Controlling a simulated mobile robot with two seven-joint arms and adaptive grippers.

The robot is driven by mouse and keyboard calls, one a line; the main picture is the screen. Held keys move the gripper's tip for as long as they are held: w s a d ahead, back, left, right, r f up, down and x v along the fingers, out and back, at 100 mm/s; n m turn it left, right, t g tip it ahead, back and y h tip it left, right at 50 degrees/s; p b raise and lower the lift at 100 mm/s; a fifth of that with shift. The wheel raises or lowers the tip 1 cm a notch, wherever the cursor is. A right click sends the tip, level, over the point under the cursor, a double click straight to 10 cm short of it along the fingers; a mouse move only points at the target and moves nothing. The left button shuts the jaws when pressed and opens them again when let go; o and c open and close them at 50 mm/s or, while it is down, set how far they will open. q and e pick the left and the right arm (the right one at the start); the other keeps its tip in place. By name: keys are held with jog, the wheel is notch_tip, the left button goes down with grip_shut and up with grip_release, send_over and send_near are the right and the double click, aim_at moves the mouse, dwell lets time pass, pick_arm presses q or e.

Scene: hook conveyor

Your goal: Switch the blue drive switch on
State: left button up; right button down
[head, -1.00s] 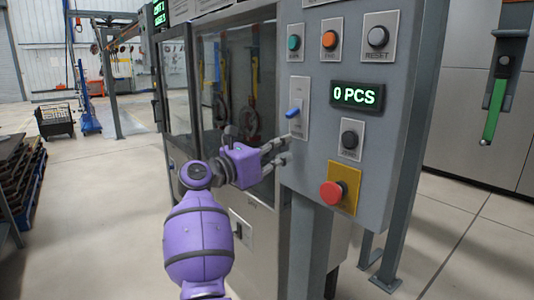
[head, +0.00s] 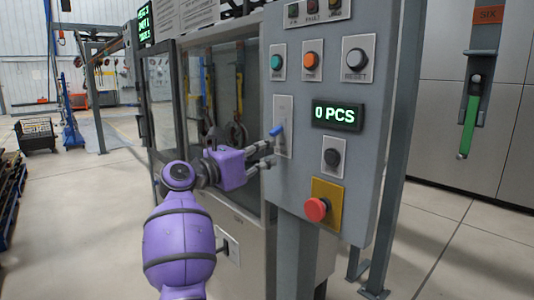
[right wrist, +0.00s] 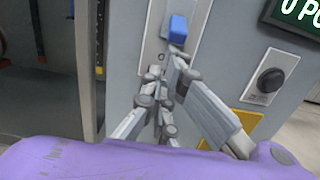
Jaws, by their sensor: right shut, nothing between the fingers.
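The blue drive switch (head: 277,130) is a short lever on a tall light plate (head: 283,107) on the grey control panel. In the head view it sticks out towards the left of the plate. My right gripper (head: 270,153) is shut and empty, its fingertips just below the lever, close to the lower part of the plate. In the right wrist view the blue lever (right wrist: 178,29) stands above the fingertips (right wrist: 160,75). I cannot tell whether a finger touches it. My left gripper is not in view.
The panel carries a green button (head: 276,62), an orange button (head: 312,61), a reset button (head: 355,58), a lit "0 PCS" display (head: 338,115), a black knob (head: 332,157) and a red emergency button (head: 317,209). A glazed cabinet (head: 222,95) stands left of it.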

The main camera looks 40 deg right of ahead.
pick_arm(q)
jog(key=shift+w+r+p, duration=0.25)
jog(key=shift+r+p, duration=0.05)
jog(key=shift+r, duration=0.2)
pick_arm(e)
jog(key=shift+a+r, duration=0.2)
jog(key=shift+r, duration=0.05)
